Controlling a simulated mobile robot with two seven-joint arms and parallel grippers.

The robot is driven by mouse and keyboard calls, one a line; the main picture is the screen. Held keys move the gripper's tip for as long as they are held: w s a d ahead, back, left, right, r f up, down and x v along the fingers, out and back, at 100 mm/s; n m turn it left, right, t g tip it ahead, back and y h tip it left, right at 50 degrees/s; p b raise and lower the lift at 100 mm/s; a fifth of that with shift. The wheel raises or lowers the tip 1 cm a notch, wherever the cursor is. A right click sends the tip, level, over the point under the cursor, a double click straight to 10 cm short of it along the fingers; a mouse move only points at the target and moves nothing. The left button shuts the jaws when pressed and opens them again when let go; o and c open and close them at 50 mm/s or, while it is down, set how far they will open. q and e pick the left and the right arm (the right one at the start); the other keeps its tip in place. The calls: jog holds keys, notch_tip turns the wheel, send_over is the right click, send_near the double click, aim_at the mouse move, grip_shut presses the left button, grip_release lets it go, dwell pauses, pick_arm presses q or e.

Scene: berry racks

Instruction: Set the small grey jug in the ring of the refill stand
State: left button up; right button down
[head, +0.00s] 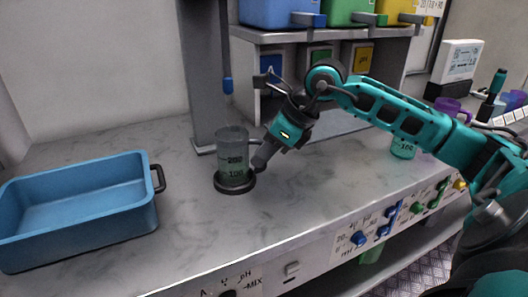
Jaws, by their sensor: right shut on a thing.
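The small grey jug (232,150) is see-through, with 200 and 100 marks and greenish liquid low inside. It stands upright, with its bottom at the dark round ring (221,189) on the counter. Whether it rests fully down in the ring cannot be told. The grey column of the refill stand (202,70) rises just behind it. My right gripper (262,157) reaches in from the right and is shut at the jug's right side, probably on its handle, which the fingers hide. My left gripper is out of view.
A blue tray (75,240) with a dark handle sits at the left. Behind is a rack (300,36) with blue, green and yellow bins. Another jug (403,150) and purple cups stand at the right. Counter in front of the ring is clear; knobs line its front edge.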

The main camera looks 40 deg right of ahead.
jog(key=shift+f, duration=0.1)
jog(key=c, duration=1)
grip_release()
jog(key=shift+s+d+r, duration=0.15)
jog(key=shift+r, duration=0.15)
jog(key=b+v, duration=0.4)
jog(key=v, duration=0.8)
jog(key=shift+r, duration=0.15)
